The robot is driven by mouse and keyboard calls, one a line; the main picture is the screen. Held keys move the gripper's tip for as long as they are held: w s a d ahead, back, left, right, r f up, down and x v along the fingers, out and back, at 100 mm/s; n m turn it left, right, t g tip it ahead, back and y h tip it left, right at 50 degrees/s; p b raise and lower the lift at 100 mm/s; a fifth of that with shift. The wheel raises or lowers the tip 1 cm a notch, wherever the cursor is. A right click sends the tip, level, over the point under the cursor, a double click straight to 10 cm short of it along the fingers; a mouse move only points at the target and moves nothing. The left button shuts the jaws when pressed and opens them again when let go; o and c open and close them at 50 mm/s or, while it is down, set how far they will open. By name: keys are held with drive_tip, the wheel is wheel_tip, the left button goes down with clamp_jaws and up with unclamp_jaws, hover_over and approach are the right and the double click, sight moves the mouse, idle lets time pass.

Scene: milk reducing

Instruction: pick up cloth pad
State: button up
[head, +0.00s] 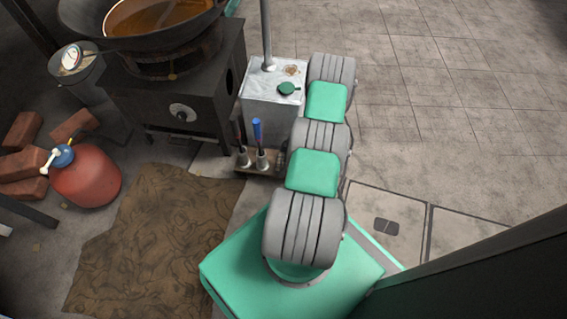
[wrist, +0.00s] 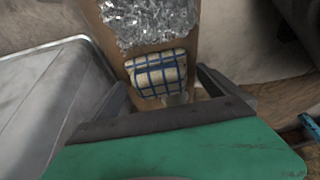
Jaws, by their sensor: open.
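The cloth pad (wrist: 157,76), cream with a blue check, shows in the wrist view on a narrow brown wooden surface (wrist: 116,48). My gripper (wrist: 162,80) is open, with one dark finger to the left of the pad and one to the right. The pad appears between or just beyond the fingertips, and I cannot tell the exact depth. Its near side is partly hidden by a small pale shape and the gripper body. In the head view I cannot make out the pad or my gripper; my arm covers that area.
Crumpled foil (wrist: 150,20) lies just beyond the pad. A grey metal surface (wrist: 45,105) is close on the left. The head view shows a metal box (head: 272,107), a black stove (head: 185,85) with a wok of brown liquid, and a red tank (head: 88,180). The tiled floor at right is clear.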

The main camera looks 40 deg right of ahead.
sight(279, 160)
drive_tip(key=shift+c, duration=0.2)
drive_tip(key=c, duration=1.4)
drive_tip(key=r+p, duration=0.1)
drive_tip(key=r, duration=0.2)
drive_tip(key=r+p, duration=0.1)
drive_tip(key=r, duration=0.1)
drive_tip(key=shift+s+a+p, duration=0.25)
drive_tip(key=shift+a+p, duration=0.05)
drive_tip(key=s+a+r+p, duration=0.1)
drive_tip(key=s+a+r, duration=0.1)
drive_tip(key=a, duration=0.1)
drive_tip(key=s+a+r+p, duration=0.2)
drive_tip(key=s+a+r, duration=0.1)
drive_tip(key=a, duration=0.1)
drive_tip(key=s+a+r+p, duration=0.2)
drive_tip(key=s+a+r, duration=0.1)
drive_tip(key=shift+a, duration=0.3)
